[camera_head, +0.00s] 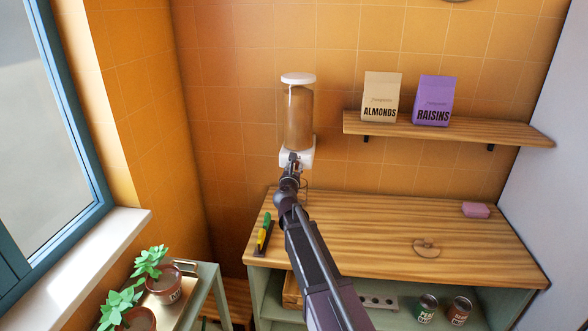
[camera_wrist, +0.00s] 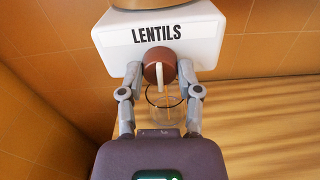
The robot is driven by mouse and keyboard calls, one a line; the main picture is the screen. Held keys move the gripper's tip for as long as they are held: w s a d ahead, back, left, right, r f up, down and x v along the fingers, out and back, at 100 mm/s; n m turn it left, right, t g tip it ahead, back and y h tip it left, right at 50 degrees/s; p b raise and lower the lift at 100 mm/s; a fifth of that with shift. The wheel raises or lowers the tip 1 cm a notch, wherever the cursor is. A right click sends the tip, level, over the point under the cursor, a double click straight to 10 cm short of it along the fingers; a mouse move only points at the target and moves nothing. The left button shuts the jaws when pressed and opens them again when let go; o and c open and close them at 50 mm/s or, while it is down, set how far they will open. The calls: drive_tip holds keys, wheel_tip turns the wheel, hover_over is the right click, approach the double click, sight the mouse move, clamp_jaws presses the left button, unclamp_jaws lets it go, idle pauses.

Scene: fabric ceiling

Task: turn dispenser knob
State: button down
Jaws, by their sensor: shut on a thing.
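The dispenser (camera_head: 298,118) hangs on the orange tiled wall, with a white lid, a clear body with brown contents and a white base. In the wrist view its white base (camera_wrist: 112,42) reads LENTILS. The round brown knob (camera_wrist: 151,72) with a pale handle sits on the base's front. My gripper (camera_wrist: 160,72) has one finger on each side of the knob and is shut on it. In the head view my gripper (camera_head: 292,160) is at the base's front and hides the knob. A clear glass (camera_wrist: 164,110) shows below the knob, partly behind the gripper.
A wooden counter (camera_head: 370,220) lies below, holding a pink block (camera_head: 475,210) and a round wooden piece (camera_head: 426,248). A shelf (camera_head: 520,136) to the right bears almonds (camera_head: 381,98) and raisins (camera_head: 434,101) bags. Potted plants (camera_head: 150,264) stand at lower left by the window.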

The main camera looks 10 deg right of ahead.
drive_tip(key=m, duration=0.4)
drive_tip(key=shift+w, duration=0.1)
drive_tip(key=m, duration=1.3)
idle(0.4)
drive_tip(key=shift+c, duration=1.4)
unclamp_jaws()
